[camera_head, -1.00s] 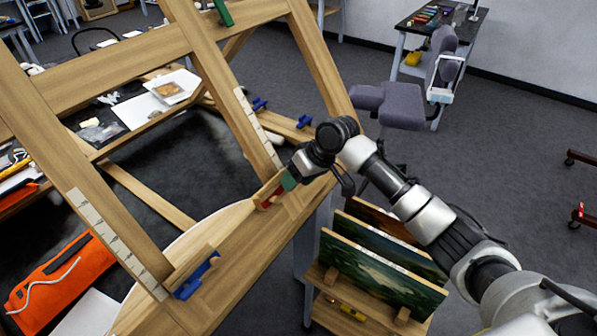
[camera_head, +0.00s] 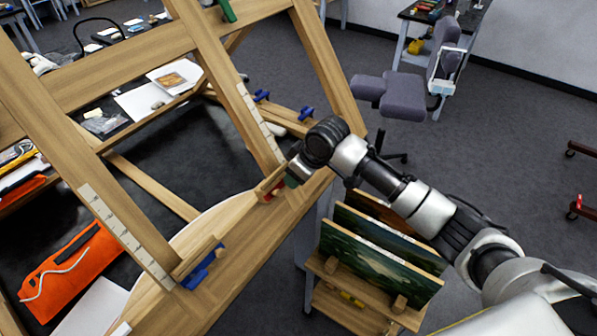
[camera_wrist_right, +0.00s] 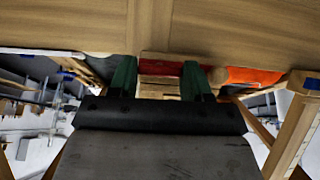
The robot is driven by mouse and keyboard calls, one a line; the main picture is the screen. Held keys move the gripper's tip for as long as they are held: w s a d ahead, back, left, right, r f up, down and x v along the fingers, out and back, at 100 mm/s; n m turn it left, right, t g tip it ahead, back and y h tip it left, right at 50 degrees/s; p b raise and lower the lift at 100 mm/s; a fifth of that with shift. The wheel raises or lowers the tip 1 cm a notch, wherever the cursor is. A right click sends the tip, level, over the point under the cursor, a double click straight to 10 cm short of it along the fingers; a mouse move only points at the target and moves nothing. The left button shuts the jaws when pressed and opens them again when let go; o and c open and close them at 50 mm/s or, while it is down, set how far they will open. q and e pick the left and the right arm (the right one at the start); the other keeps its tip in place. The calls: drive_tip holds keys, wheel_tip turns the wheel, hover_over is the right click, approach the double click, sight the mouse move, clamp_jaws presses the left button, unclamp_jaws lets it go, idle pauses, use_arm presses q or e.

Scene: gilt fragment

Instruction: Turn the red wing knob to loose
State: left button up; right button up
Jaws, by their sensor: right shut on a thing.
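The red wing knob (camera_head: 275,191) sits on the lower wooden bar of the easel-like frame (camera_head: 232,230), near the middle of the head view. My right gripper (camera_head: 285,184) reaches it from the right and is shut on it, hiding most of the knob. In the wrist view the two green fingers of my right gripper (camera_wrist_right: 158,80) stand on either side of a red strip of the knob (camera_wrist_right: 160,85), close under the wooden bar. How far the knob is turned is hidden. My left gripper is not in view.
Blue wing knobs sit on the frame at lower left (camera_head: 203,268) and farther back (camera_head: 262,96). A green knob (camera_head: 227,10) is at the top. A rack of painted panels (camera_head: 378,255) stands below my right arm. A grey chair (camera_head: 400,92) is behind; open floor lies right.

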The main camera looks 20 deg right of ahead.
drive_tip(key=shift+f, duration=0.1)
drive_tip(key=o, duration=0.9)
drive_tip(key=shift+b+v, duration=1.3)
drive_tip(key=shift+v, duration=4.15)
